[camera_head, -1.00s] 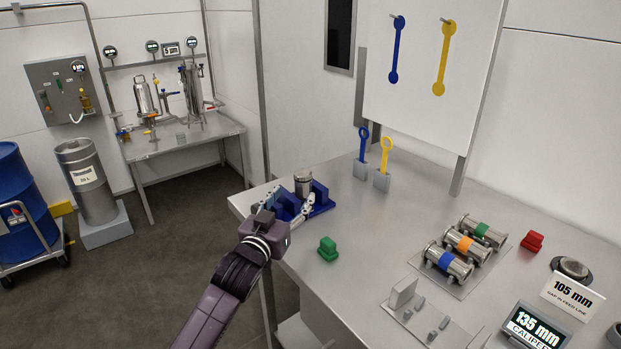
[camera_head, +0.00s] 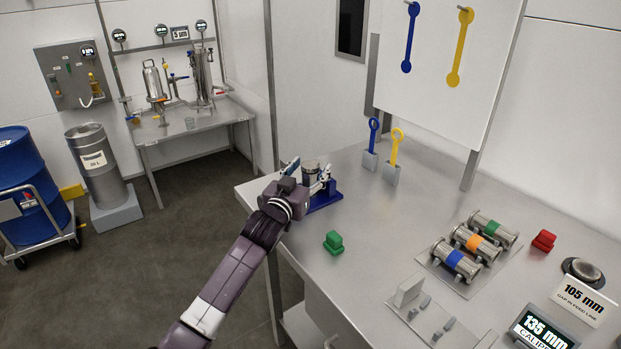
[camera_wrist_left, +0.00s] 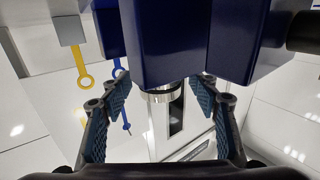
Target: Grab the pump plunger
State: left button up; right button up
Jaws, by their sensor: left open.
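A short silver cylinder (camera_head: 311,167), which I take to be the pump plunger, stands at a blue holder (camera_head: 328,197) near the table's left corner. My left gripper (camera_head: 307,173) is open around it, with one finger to each side; my wrist hides the lower part. In the left wrist view, a bright metal band (camera_wrist_left: 160,96) shows below the dark blue blocks (camera_wrist_left: 165,45), between the spread fingers of the gripper (camera_wrist_left: 166,105). I cannot tell whether the fingers touch it. My right gripper is not in view.
A green block (camera_head: 333,242) sits on the table in front of the holder. Blue (camera_head: 373,135) and yellow (camera_head: 395,150) ring-ended tools stand in grey holders to the right. Three banded metal cylinders (camera_head: 473,243) lie further right. The middle of the table is clear.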

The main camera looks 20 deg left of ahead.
pick_arm(q)
jog(key=shift+w, duration=0.35)
grip_shut()
jog(key=shift+r, duration=0.15)
